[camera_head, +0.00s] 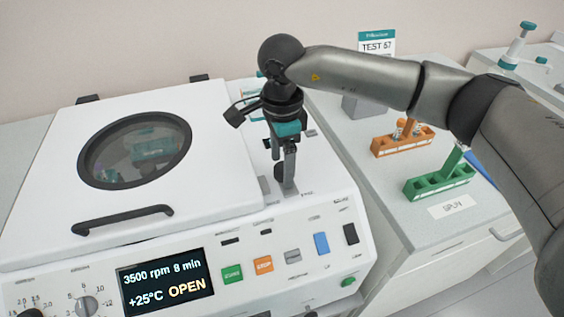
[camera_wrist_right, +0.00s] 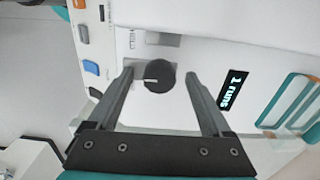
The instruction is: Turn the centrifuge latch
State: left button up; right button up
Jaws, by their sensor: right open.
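The centrifuge (camera_head: 235,215) is a white box with a flat lid (camera_head: 200,115) that has a round dark window. The lid lies down and the display (camera_head: 166,286) reads OPEN. The latch (camera_wrist_right: 159,77) is a round dark knob with a white line, seen in the right wrist view on the panel. My right gripper (camera_head: 285,182) points down at the panel right of the lid. In the right wrist view its fingers are open, one on each side of the knob, with gaps visible. In the head view the fingers largely hide the knob. My left gripper is not in view.
A row of coloured buttons (camera_head: 264,265) runs along the front panel. To the right, an orange rack (camera_head: 400,143) and a green rack (camera_head: 425,190) stand on the grey bench (camera_head: 475,228). A black handle (camera_head: 122,218) is on the lid's front.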

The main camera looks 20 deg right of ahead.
aim_at(282, 169)
notch_tip(282, 169, up, 15)
jog(key=p, duration=0.1)
jog(key=shift+s+f, duration=0.1)
jog(key=shift+f, duration=0.1)
dwell(0.3)
